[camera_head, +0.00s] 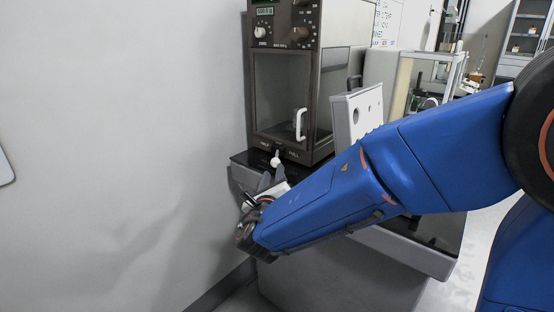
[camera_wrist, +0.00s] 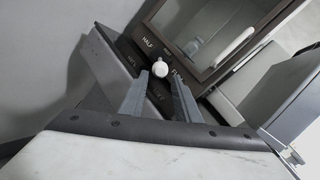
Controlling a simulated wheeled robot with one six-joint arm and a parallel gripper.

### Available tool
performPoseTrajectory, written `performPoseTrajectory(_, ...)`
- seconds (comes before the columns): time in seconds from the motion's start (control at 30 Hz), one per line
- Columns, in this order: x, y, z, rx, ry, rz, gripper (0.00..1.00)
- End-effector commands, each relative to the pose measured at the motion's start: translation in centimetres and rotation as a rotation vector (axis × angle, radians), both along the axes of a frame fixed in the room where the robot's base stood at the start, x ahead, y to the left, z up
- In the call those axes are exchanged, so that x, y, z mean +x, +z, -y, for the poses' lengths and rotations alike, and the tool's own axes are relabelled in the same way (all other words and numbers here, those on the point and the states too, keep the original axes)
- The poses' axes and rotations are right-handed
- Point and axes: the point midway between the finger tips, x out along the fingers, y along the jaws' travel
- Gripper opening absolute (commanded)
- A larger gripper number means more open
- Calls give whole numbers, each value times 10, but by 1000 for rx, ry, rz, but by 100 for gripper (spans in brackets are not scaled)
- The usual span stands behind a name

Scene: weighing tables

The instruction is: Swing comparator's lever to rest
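The comparator (camera_head: 283,90) is a tall dark brown cabinet with a glazed door, standing on a bench by the wall. Its lever has a white knob (camera_head: 276,161) low on the front, also seen in the wrist view (camera_wrist: 160,69). My gripper (camera_head: 273,174) is just below the knob. In the wrist view its two grey fingers (camera_wrist: 159,82) are apart, with the knob between or just beyond their tips. I see no finger touching it.
A white door handle (camera_head: 300,124) sticks out above the lever. A light grey panel (camera_head: 357,113) stands to the right, with a glass-sided case (camera_head: 436,75) behind it. The plain wall (camera_head: 120,150) bounds the left side.

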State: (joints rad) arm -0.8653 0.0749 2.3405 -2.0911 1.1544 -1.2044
Motion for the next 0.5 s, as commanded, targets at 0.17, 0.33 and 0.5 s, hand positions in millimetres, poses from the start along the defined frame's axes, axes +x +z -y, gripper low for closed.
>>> performPoseTrajectory(0.17, 33, 0, 3, 1, -4, 0, 30)
performPoseTrajectory(0.33, 62, 0, 4, 1, -2, 0, 30)
performPoseTrajectory(0.5, 87, 0, 5, 0, -1, 0, 30)
